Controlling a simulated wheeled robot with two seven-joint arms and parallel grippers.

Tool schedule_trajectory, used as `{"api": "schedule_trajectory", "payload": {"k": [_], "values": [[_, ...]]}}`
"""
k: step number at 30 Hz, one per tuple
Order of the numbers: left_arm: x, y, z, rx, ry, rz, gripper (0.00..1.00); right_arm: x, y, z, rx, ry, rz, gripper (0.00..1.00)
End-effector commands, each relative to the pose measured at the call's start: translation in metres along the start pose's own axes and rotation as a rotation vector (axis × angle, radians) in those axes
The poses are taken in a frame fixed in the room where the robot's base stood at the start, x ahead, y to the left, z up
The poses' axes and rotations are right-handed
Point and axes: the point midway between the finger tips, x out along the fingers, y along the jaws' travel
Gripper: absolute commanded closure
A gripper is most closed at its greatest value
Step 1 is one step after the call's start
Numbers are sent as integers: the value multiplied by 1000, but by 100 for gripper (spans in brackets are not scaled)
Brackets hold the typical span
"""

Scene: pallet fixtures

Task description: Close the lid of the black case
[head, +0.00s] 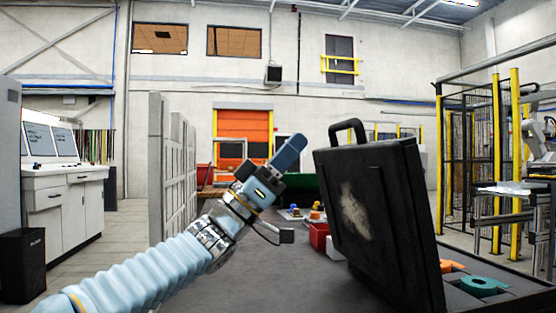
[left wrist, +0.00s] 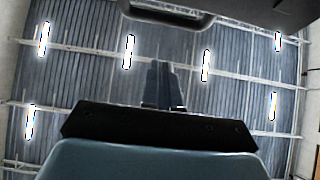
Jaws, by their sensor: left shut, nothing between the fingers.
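The black case's lid (head: 385,200) stands open, close to upright and slightly tilted, on the right of the head view. Its handle (head: 347,128) is at the top left edge, and a pale worn patch marks its face. The case's dark base (head: 520,300) shows partly behind and right of the lid. My left gripper (head: 287,153) is shut and empty, pointing up, left of the lid and apart from it. In the left wrist view its fingers (left wrist: 160,82) point at the ceiling, with the handle (left wrist: 168,14) at the top edge. My right gripper is not in view.
A teal roll (head: 484,286) and an orange item (head: 452,266) lie right of the lid. A red bin (head: 319,236) and small coloured parts stand behind my left gripper. The grey table top (head: 290,285) in front is clear.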

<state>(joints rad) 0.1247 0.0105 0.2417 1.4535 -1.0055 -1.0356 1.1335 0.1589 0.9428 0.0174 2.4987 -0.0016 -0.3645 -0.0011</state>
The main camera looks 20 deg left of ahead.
Motion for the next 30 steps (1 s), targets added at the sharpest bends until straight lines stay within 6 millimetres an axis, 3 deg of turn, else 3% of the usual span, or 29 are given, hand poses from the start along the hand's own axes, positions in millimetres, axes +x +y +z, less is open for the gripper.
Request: {"api": "schedule_trajectory", "payload": {"k": [3, 10, 30], "values": [[28, 0, -2, -2, 1, 1, 100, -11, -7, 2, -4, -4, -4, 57], [48, 0, 22, -2, 0, 1, 100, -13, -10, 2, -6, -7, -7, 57], [56, 1, 26, 0, 1, 0, 100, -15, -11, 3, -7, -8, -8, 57]]}}
